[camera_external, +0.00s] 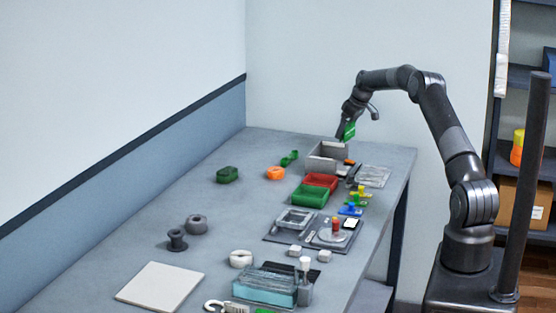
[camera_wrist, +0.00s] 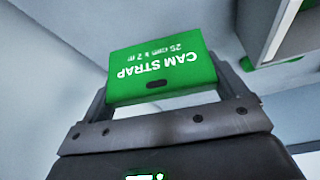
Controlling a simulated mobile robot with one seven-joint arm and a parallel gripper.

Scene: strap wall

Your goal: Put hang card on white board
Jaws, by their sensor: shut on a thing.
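The hang card (camera_wrist: 160,72) is green with white "CAM STRAP" lettering and a dark slot, and it reads upside down in the wrist view. My gripper (camera_wrist: 166,92) is shut on it, with a finger at each side. In the external view the green card (camera_external: 349,131) hangs below my gripper (camera_external: 347,125), raised above the far end of the table near a grey bin. A flat white square board (camera_external: 160,287) lies at the table's near left, well apart from my gripper.
The grey bin (camera_external: 314,163), red tray (camera_external: 320,181) and green tray (camera_external: 310,195) stand along the table's right side. A dark mat (camera_external: 275,241) with parts lies nearer. The table's left middle is mostly clear.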

